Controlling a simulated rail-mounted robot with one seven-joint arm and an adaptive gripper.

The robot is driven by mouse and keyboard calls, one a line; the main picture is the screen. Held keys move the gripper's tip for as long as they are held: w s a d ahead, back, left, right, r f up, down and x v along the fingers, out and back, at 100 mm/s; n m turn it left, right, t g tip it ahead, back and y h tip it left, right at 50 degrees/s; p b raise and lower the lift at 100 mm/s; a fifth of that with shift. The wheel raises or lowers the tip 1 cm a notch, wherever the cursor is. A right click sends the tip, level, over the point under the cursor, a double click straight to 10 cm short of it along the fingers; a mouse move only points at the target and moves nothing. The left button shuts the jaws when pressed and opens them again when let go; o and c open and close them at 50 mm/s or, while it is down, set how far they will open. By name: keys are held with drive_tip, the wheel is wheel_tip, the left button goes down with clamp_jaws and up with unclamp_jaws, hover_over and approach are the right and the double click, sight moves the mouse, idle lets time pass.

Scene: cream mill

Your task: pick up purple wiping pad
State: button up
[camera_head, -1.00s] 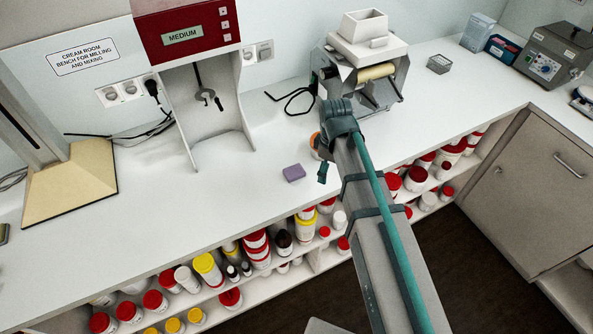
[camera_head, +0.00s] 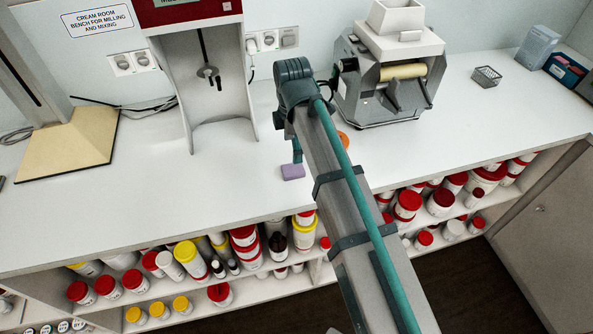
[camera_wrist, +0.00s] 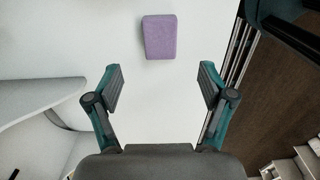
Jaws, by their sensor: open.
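The purple wiping pad (camera_head: 293,172) lies flat on the white bench top near its front edge. In the wrist view the pad (camera_wrist: 160,37) is at the top centre, beyond my fingertips and roughly in line with the gap between them. My gripper (camera_wrist: 160,88) is open and empty, with its two fingers spread wide. In the head view my gripper (camera_head: 297,150) shows only in part beside the pad; most of it is hidden behind my arm.
A roller mill (camera_head: 388,75) stands behind right. A mixer stand (camera_head: 220,125) stands behind left. An orange round thing (camera_head: 343,140) is partly hidden by my arm. Red- and yellow-lidded jars (camera_head: 245,240) fill the shelf below. The bench (camera_head: 120,205) left of the pad is clear.

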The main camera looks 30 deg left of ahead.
sight(292, 169)
wheel_tip(292, 169, down, 4)
drive_tip(key=shift+r+p, duration=0.25)
drive_tip(key=shift+p, duration=0.1)
drive_tip(key=shift+s+a+f+p, duration=0.15)
drive_tip(key=shift+f+p, duration=0.35)
drive_tip(key=shift+f, duration=0.45)
drive_tip(key=shift+s+d+f+p, duration=0.15)
drive_tip(key=shift+f+p, duration=0.3)
drive_tip(key=shift+f, duration=0.5)
drive_tip(key=shift+a+f, duration=0.1)
drive_tip(key=shift+f, duration=0.6)
drive_tip(key=c, duration=1)
drive_tip(key=shift+r, duration=0.1)
